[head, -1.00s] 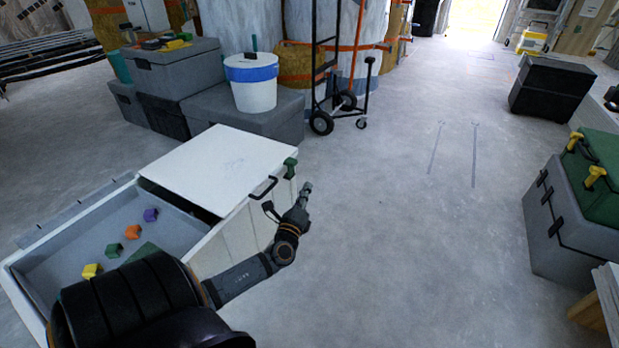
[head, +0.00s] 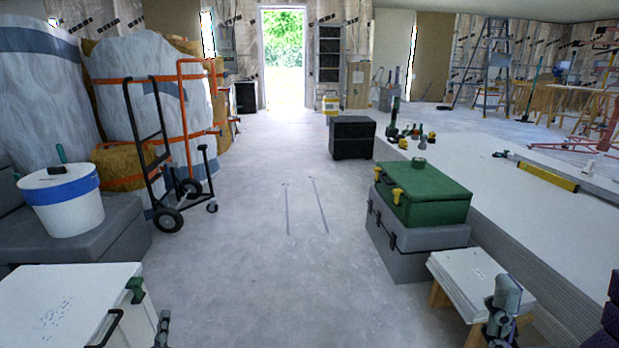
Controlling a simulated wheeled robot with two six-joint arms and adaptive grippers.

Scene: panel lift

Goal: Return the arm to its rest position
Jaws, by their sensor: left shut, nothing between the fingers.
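My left gripper (head: 163,325) shows at the bottom edge, just right of the white bin. It is shut and empty, apart from the bin's black handle (head: 108,330). My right gripper (head: 503,294) shows at the lower right, in front of the small white-topped stand. I cannot tell whether its fingers are open. Most of both arms is out of view.
The white bin lid (head: 65,300) with a green clip (head: 135,290) is at the lower left. A green case (head: 427,195) sits on a grey case (head: 405,240). The small stand (head: 480,278) and a stack of white panels (head: 540,225) are at the right. The middle floor is clear.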

